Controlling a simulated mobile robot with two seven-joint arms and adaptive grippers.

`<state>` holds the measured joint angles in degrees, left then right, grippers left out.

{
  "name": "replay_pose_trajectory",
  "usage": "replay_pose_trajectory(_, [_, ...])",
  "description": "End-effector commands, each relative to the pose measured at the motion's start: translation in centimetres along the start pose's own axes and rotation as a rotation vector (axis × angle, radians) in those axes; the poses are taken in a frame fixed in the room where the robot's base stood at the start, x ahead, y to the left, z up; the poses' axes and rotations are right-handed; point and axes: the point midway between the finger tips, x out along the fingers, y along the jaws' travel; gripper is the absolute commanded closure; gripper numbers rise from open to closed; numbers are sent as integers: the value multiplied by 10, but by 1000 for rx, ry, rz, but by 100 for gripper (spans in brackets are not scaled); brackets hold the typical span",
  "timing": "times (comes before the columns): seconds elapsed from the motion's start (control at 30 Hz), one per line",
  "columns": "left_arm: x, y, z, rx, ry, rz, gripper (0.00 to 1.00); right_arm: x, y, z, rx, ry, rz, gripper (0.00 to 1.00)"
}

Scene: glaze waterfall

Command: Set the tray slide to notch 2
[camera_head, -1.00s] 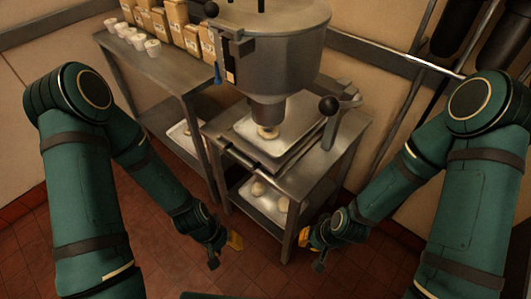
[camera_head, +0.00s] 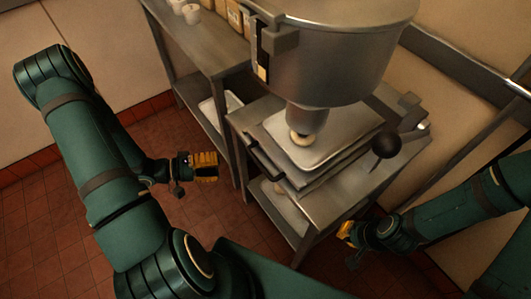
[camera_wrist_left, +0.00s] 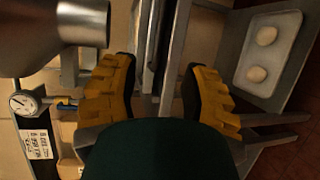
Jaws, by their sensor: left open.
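The tray slide (camera_head: 350,158) is a flat metal carriage under the nozzle of a steel hopper (camera_head: 335,60). It bears a pale tray (camera_head: 335,145) with a round pastry (camera_head: 302,138) beneath the nozzle. A dark bar handle (camera_head: 264,164) runs along the slide's front left edge. My left gripper (camera_head: 214,166) is open and empty, left of the handle and apart from it. In the left wrist view its yellow fingers (camera_wrist_left: 158,92) are wide apart, with the slide's dark edge beyond them. My right gripper (camera_head: 343,232) is low at the right; its jaws are unclear. I cannot make out any notch marks.
A black ball knob (camera_head: 385,145) stands right of the slide. A side table (camera_head: 205,45) with white cups (camera_head: 190,13) is at the upper left. The wrist view shows a lower tray (camera_wrist_left: 285,30) with two buns and a gauge (camera_wrist_left: 22,103). Floor at left is open.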

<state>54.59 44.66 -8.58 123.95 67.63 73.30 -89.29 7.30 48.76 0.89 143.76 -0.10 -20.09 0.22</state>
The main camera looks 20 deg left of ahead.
Motion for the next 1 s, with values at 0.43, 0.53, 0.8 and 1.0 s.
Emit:
replay_pose_trajectory(0.43, [74,0,2,0,-9,2,54,7,2,-1,0,3,0,100])
replay_pose_trajectory(0.53, [93,0,2,0,-9,3,54,8,3,-1,0,4,0,100])
replay_pose_trajectory(0.8, [129,0,2,0,-7,0,54,12,4,-1,-1,6,0,100])
replay_pose_trajectory(1.0, [137,0,2,-1,-5,0,54,12,4,-2,-1,6,0,100])
